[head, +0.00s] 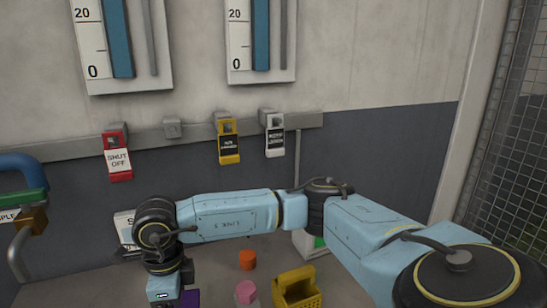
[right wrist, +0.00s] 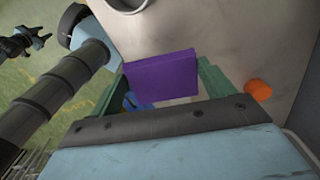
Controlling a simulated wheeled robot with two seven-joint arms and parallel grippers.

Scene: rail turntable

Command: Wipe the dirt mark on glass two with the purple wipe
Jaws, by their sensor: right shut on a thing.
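The purple wipe (right wrist: 162,75) is a flat purple block between the two green fingers of my right gripper (right wrist: 165,88), which is shut on it. In the head view, a corner of the wipe (head: 190,298) shows at the bottom edge beside my right wrist, above the counter. Two gauge glasses with blue columns, a left one (head: 118,45) and a right one (head: 259,40), hang on the wall, well above the wipe. Their tops are cut off. No number tells which is glass two, and I see no dirt mark on the visible parts.
A rail below the gauges carries a red shut-off tag (head: 118,158), a yellow tag (head: 228,140) and a white tag (head: 274,136). An orange cylinder (head: 247,260), a pink piece (head: 246,291) and a yellow basket (head: 297,287) stand on the counter. Wire mesh (head: 510,150) is at right.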

